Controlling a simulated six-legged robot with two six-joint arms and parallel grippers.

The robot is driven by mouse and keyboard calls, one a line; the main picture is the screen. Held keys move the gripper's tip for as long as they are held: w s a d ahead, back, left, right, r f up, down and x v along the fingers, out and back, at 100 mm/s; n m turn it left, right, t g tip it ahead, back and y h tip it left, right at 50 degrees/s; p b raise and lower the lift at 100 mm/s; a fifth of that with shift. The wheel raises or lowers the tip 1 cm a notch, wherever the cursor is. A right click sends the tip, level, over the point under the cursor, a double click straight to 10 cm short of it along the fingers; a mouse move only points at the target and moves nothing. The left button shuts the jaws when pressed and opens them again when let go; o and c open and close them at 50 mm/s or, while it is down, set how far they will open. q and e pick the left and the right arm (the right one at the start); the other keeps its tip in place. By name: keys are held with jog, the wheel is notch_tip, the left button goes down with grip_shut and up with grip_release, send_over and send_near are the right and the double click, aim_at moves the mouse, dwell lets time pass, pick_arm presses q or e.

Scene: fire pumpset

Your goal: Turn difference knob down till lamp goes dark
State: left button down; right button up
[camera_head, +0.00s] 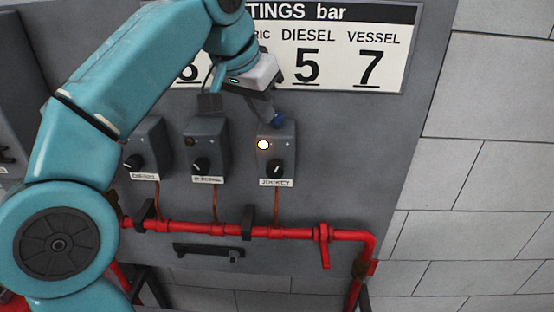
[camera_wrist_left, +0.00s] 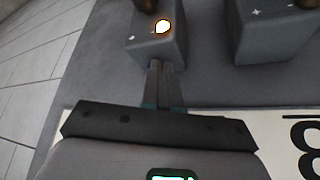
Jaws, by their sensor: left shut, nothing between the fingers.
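A grey switch box labelled JOCKEY (camera_head: 287,137) is on the panel, with a lit lamp (camera_head: 263,145) and a black knob (camera_head: 276,170) below it. In the left wrist view the same box (camera_wrist_left: 165,50) appears upside down, its lamp (camera_wrist_left: 162,26) glowing; the knob (camera_wrist_left: 145,4) is cut by the top edge. My left gripper (camera_head: 277,119) is shut and empty, its tips at the top of this box, above the lamp and apart from the knob. It also shows in the left wrist view (camera_wrist_left: 166,68). I cannot tell whether the tips touch the box.
Two similar boxes with knobs, a middle one (camera_head: 213,145) and a left one (camera_head: 150,140), stand beside it, their lamps dark or hidden. A settings sign (camera_head: 335,80) is above. A red pipe (camera_head: 290,233) with a valve handle (camera_head: 324,250) runs below.

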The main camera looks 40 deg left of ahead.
pick_arm(q)
jog(key=shift+f, duration=0.55)
jog(key=shift+s+r, duration=0.1)
jog(key=shift+s, duration=0.05)
jog(key=shift+w+r, duration=0.1)
jog(key=shift+w, duration=0.15)
dwell(0.4)
